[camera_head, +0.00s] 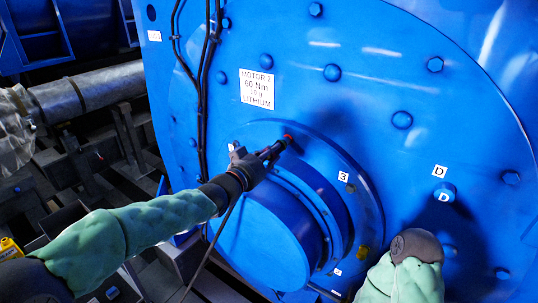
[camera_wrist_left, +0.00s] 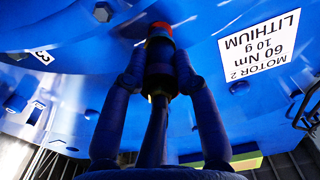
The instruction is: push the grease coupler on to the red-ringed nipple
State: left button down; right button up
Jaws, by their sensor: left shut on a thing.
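The red-ringed nipple (camera_head: 288,137) sits at the upper left rim of the round blue end cover. In the left wrist view the red ring (camera_wrist_left: 160,29) shows straight ahead at the tip of the dark grease coupler (camera_wrist_left: 159,72). My left gripper (camera_head: 262,160) is shut on the coupler, with one finger along each side of it. The coupler (camera_head: 273,151) points up and right at the nipple. Its front end meets or nearly meets the red ring; I cannot tell how far it is on. My right arm shows at lower right; its gripper is not visible.
The blue motor face carries several bolts, a white label (camera_head: 257,89) reading MOTOR 2, 60 Nm, 10 g, LITHIUM, and a "3" tag (camera_head: 343,176). Black cables (camera_head: 205,80) run down left of the label. A thin hose (camera_head: 213,243) hangs below my left gripper. A grey shaft (camera_head: 90,90) lies at left.

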pick_arm(q)
jog(key=shift+r, duration=0.1)
jog(key=c, duration=0.9)
grip_release()
jog(key=shift+w, duration=0.1)
jog(key=v, duration=1.2)
